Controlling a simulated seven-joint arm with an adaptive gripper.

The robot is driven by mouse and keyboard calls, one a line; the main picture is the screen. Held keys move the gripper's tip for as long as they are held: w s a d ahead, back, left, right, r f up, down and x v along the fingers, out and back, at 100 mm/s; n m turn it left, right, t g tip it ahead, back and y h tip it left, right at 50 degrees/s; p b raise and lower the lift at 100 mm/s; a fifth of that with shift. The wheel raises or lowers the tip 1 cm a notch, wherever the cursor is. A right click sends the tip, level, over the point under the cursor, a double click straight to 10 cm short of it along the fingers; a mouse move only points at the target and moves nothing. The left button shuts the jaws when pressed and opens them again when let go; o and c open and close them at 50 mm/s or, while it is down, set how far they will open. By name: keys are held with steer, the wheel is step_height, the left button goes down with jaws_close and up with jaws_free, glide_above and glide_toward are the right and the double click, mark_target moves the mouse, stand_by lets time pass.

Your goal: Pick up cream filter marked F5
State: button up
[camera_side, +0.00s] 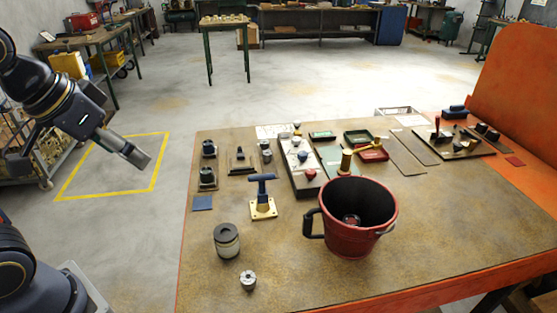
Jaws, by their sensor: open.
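My gripper (138,157) is open and empty at the left, in the air beyond the table's left edge. It is up and to the left of the cylinder, well apart from it, and points down to the right.
A red bucket (345,235) with a dark handle and something inside stands right of the cylinder. A small silver part (248,281) is in front. A blue T-handle on a brass base (263,205) stands behind. The table's right front is clear.

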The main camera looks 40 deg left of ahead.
steer(key=w+d+f+g, duration=0.2)
steer(key=w+d+g, duration=0.1)
steer(key=w, duration=0.5)
steer(key=m+g, duration=0.2)
steer(key=g, duration=0.1)
glide_above(226, 232)
step_height(226, 232, down, 11)
step_height(226, 232, down, 10)
steer(key=shift+f, duration=0.1)
step_height(226, 232, down, 6)
steer(key=shift+s+r, duration=0.1)
steer(key=shift+r, duration=0.05)
steer(key=c, duration=1.3)
steer(key=shift+r, duration=0.15)
